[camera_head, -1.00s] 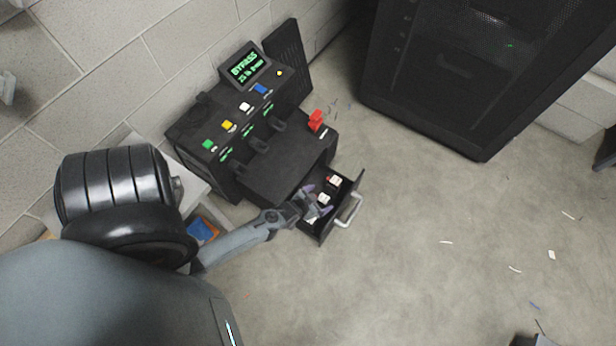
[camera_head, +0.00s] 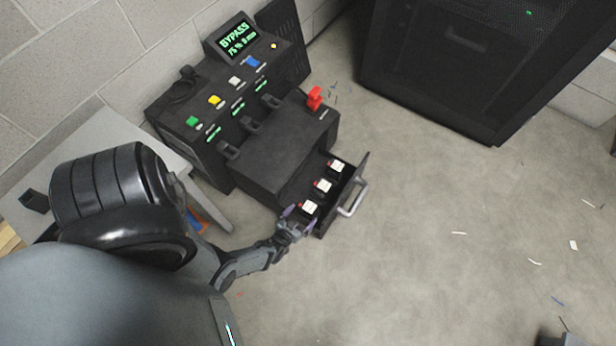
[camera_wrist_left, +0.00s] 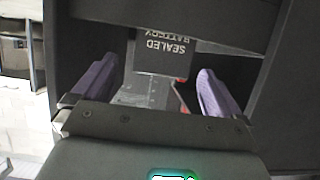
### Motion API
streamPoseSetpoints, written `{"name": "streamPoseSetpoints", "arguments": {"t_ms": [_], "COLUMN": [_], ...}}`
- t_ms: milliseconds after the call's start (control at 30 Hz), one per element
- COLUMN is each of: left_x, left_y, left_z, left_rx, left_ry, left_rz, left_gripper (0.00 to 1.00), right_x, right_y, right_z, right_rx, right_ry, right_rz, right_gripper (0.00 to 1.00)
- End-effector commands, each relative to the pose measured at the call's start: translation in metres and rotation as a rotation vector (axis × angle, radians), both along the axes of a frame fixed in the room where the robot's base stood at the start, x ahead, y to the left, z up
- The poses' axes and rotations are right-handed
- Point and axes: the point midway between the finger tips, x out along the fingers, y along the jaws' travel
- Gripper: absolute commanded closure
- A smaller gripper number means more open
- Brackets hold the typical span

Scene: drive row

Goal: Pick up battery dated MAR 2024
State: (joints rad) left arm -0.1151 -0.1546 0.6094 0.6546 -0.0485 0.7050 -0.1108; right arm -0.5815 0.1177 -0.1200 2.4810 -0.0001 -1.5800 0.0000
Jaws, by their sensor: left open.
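Three batteries with white labels and red parts sit in a row in the open drawer (camera_head: 352,172): a near one (camera_head: 309,207), a middle one (camera_head: 323,186) and a far one (camera_head: 336,167). Their dates are too small to read. My left gripper (camera_head: 299,219) is open at the near end of the drawer, beside the near battery. In the left wrist view, its purple fingers (camera_wrist_left: 157,88) are spread, with a grey battery face (camera_wrist_left: 168,50) reading "SEALED BATTERY" upside down beyond them. Whether they touch it I cannot tell. My right gripper is out of view.
The drawer has a silver handle (camera_head: 353,198) and belongs to a black unit (camera_head: 265,150) with a "BYPASS" screen (camera_head: 235,38) and a red switch (camera_head: 315,98). A grey table (camera_head: 100,135) stands at left. A dark cabinet (camera_head: 450,75) stands at the back.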

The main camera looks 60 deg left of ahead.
Motion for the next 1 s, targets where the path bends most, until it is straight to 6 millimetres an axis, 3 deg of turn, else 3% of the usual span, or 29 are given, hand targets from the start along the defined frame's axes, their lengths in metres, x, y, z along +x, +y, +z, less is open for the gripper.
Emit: {"name": "streamPoseSetpoints", "arguments": {"t_ms": [267, 567, 867, 1000], "left_x": [0.012, 0.04, 0.044, 0.044], "left_y": [0.009, 0.028, 0.031, 0.031], "left_z": [-0.01, -0.025, -0.024, -0.024], "left_rx": [-0.001, 0.001, 0.0, -0.001], "left_ry": [0.001, 0.0, 0.001, 0.001], "left_rz": [0.0, 0.0, 0.0, 0.0], "left_gripper": [0.0, 0.0, 0.0, 0.2], "right_x": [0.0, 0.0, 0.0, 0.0], "right_y": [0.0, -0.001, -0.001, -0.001], "right_z": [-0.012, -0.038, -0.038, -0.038], "right_rx": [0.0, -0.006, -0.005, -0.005], "right_ry": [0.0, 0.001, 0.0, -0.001], "right_rz": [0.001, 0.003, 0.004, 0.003], "right_gripper": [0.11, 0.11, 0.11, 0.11]}}
